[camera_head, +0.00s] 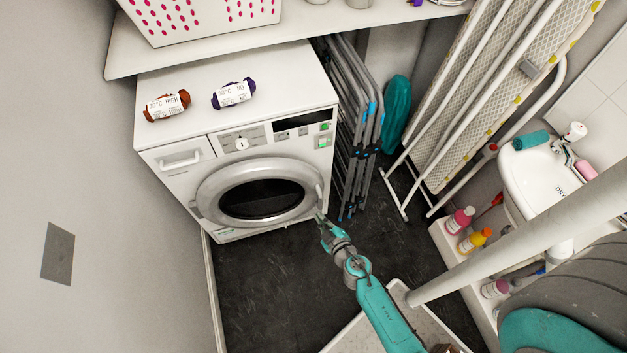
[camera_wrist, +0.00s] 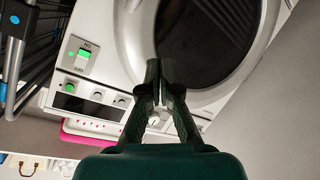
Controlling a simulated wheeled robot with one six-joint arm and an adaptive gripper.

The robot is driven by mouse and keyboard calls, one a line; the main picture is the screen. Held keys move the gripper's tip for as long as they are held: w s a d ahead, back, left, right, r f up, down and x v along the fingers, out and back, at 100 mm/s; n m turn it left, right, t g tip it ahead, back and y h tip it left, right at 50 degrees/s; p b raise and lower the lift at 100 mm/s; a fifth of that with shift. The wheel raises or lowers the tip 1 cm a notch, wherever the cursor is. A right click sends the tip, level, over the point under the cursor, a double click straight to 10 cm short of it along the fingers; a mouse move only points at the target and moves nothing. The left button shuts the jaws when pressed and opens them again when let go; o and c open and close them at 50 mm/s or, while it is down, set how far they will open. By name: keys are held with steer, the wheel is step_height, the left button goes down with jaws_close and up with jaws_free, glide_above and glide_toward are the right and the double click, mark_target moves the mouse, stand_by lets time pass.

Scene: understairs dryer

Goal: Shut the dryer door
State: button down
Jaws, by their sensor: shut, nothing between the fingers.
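The white dryer (camera_head: 300,92) stands against the back left wall. Its round door (camera_head: 210,178), a silver ring around dark glass, lies flat or nearly flat against the front; I cannot tell whether it is latched. My gripper (camera_head: 321,218) is at the lower right edge of the door, its fingers together and empty. In the wrist view my gripper (camera_wrist: 160,82) points at the silver door ring (camera_wrist: 133,45), its tips overlapping the ring's edge. Whether they touch it is unclear. The dryer's control panel (camera_wrist: 86,88) shows to the left.
Folded racks (camera_head: 352,130) stand right of the dryer, and an ironing board (camera_head: 470,100) leans farther right. A washbasin (camera_head: 540,180) and several bottles are at the right. Two yarn skeins lie on the dryer. The dark floor (camera_head: 270,290) before it is clear.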

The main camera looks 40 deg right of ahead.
steer(key=m, duration=0.2)
steer(key=m+t+h, duration=0.1)
steer(key=m+t, duration=0.1)
steer(key=m, duration=0.3)
glide_toward(310, 175)
steer(key=x, duration=0.7)
steer(key=shift+d, duration=0.1)
stand_by(0.3)
